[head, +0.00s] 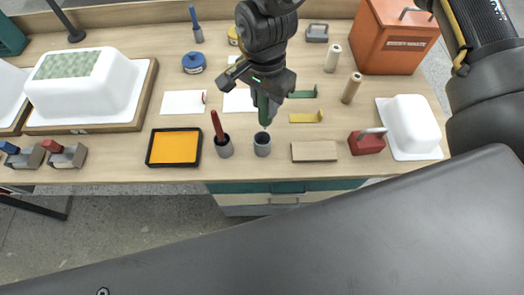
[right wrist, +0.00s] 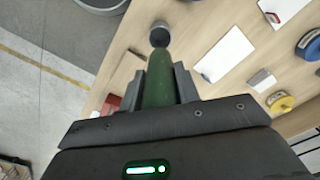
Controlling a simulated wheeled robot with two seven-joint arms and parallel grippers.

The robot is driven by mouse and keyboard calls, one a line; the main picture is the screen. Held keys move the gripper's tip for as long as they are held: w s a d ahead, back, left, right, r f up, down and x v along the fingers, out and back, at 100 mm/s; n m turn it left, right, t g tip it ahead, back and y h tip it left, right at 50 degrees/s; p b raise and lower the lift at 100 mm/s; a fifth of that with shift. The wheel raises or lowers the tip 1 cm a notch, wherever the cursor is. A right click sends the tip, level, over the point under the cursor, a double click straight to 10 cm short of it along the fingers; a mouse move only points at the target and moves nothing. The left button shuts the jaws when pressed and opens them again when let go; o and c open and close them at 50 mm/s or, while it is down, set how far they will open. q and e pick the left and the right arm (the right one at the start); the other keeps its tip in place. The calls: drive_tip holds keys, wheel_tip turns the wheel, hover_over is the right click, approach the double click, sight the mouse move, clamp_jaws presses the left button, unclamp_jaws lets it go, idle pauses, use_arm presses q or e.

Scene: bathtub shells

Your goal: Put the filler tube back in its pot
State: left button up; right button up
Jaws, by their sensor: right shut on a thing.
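The filler tube (right wrist: 158,88) is dark green and tapers towards its tip. My right gripper (head: 264,82) is shut on it; in the right wrist view the jaws (right wrist: 160,90) sit on both sides of it. In the head view the tube (head: 265,108) hangs roughly upright, tip down. The small grey pot (head: 262,146) has a dark opening and stands near the table's front edge. The tip appears just above and behind the pot's rim; I cannot tell the exact gap. The right wrist view shows the pot (right wrist: 160,35) straight beyond the tip. My left gripper is not in view.
Another grey pot (head: 224,149) with a red-handled tool stands close on the left. An orange tray (head: 174,147) lies further left. A tan board (head: 314,152) and a red block with a grey handle (head: 367,144) lie right. White sheets and green and yellow pieces lie behind.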

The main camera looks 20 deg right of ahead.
sight(262, 124)
drive_tip(key=shift+s+a+m, duration=0.15)
drive_tip(key=shift+a+m, duration=0.15)
drive_tip(key=shift+a, duration=0.05)
drive_tip(key=shift+s, duration=0.1)
wheel_tip(262, 124, down, 2)
drive_tip(key=shift+f+b, duration=0.25)
drive_tip(key=shift+b, duration=0.7)
wheel_tip(262, 124, down, 3)
drive_tip(key=shift+f+b, duration=0.1)
drive_tip(key=shift+b, duration=1)
drive_tip(key=shift+f, duration=0.45)
wheel_tip(262, 124, down, 4)
drive_tip(key=b, duration=0.3)
drive_tip(key=o, duration=1)
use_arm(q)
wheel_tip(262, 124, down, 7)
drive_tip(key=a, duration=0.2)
use_arm(e)
drive_tip(key=shift+o, duration=0.2)
